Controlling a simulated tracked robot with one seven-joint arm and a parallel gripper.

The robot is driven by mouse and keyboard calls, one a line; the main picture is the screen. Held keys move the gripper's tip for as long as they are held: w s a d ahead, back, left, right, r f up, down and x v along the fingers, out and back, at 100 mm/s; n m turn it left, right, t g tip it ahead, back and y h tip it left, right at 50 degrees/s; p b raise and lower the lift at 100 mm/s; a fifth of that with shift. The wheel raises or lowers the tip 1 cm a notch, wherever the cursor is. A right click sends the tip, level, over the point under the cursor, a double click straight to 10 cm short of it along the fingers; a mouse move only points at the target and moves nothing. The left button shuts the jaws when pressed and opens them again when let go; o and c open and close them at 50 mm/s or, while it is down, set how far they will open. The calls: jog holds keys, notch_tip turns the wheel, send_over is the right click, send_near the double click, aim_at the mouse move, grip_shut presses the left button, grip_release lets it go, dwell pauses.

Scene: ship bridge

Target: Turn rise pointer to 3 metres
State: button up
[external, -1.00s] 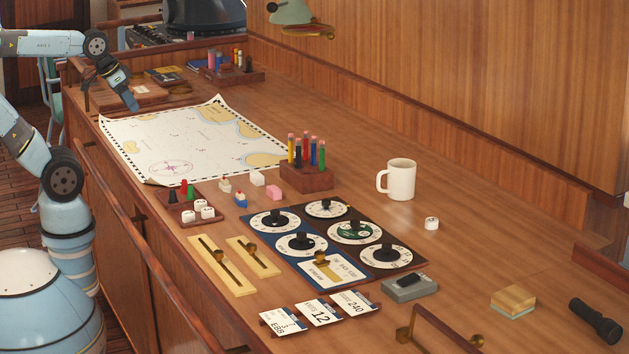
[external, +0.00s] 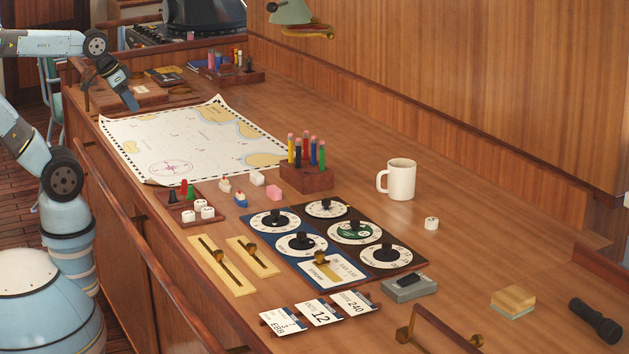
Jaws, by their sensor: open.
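A panel of round dials with black pointer knobs lies on the wooden desk. On its blue left part are an upper dial (external: 275,220) and a lower dial (external: 301,243). On its dark right part are a top dial (external: 326,208), a middle dial with a green centre (external: 355,231) and a lower dial (external: 382,255). The dial lettering is too small to read, so I cannot tell which is the rise pointer or where it points. My gripper (external: 131,103) hangs over the far left end of the chart, open and well apart from the dials.
A chart (external: 190,140) covers the far left desk. A pencil block (external: 306,178), a white mug (external: 399,180), brass sliders (external: 221,262), flip cards (external: 320,312) and a grey box (external: 409,288) surround the panel. A brass-ended rail (external: 440,325) stands at the front edge.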

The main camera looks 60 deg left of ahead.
jog(key=shift+r, duration=0.1)
jog(key=w+d+r+m+g, duration=0.1)
jog(key=w+d+r+m, duration=0.45)
jog(key=w+d, duration=0.5)
jog(key=m+g, duration=0.5)
jog(key=m, duration=0.9)
send_over(302, 233)
notch_tip(302, 233, down, 10)
notch_tip(302, 233, down, 14)
jog(key=shift+r, duration=0.25)
grip_shut()
